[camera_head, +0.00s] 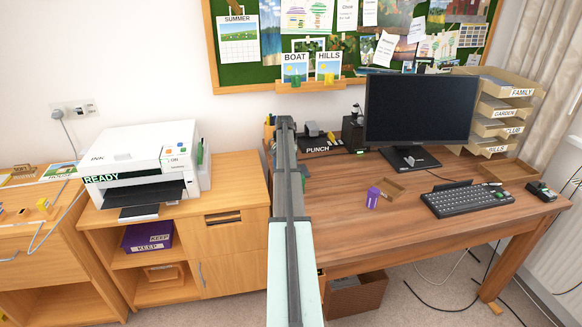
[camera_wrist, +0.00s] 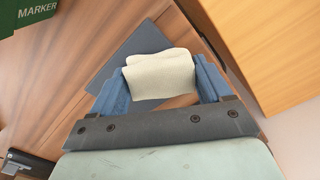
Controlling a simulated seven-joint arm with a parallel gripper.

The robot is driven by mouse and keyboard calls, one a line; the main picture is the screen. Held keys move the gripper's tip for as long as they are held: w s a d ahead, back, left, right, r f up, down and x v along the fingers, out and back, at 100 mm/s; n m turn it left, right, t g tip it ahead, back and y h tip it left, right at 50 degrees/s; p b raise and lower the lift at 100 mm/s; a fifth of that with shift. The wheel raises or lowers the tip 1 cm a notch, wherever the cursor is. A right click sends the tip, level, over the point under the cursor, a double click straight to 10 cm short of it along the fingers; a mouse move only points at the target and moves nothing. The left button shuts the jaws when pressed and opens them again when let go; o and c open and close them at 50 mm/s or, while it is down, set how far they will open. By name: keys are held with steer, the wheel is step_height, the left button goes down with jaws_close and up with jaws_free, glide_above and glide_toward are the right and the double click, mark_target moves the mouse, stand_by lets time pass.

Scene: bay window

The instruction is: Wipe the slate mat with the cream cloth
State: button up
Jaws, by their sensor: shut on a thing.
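In the wrist view the cream cloth (camera_wrist: 158,68), a folded pad, is between the two blue fingers of my gripper (camera_wrist: 160,84), which is shut on it. The slate mat (camera_wrist: 143,40), flat and dark grey, lies on the wooden desk beyond and partly behind the cloth. The cloth overlaps the mat in this view, and I cannot tell whether they touch. In the head view my arm hides the gripper, cloth and mat.
A green box marked MARKER (camera_wrist: 35,12) is near the mat in the wrist view. On the desk (camera_head: 345,235) stand a purple item (camera_head: 372,198), keyboard (camera_head: 465,199), monitor (camera_head: 418,108) and black punch (camera_head: 318,146). A printer (camera_head: 145,160) stands left. Desk front is largely clear.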

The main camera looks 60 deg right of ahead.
steer(key=shift+w+r, duration=0.1)
steer(key=shift+r, duration=4)
steer(key=w+a+n, duration=0.2)
steer(key=w+a, duration=0.3)
steer(key=a, duration=0.8)
steer(key=w+a+n, duration=0.3)
steer(key=w+a, duration=0.2)
steer(key=a, duration=0.7)
steer(key=w+a+n, duration=0.2)
steer(key=w+a, duration=0.3)
steer(key=a, duration=0.8)
steer(key=s+a+n, duration=0.3)
steer(key=a+n, duration=0.1)
steer(key=a, duration=1.4)
steer(key=s+a+n, duration=0.3)
steer(key=a+n, duration=0.1)
steer(key=a, duration=1.5)
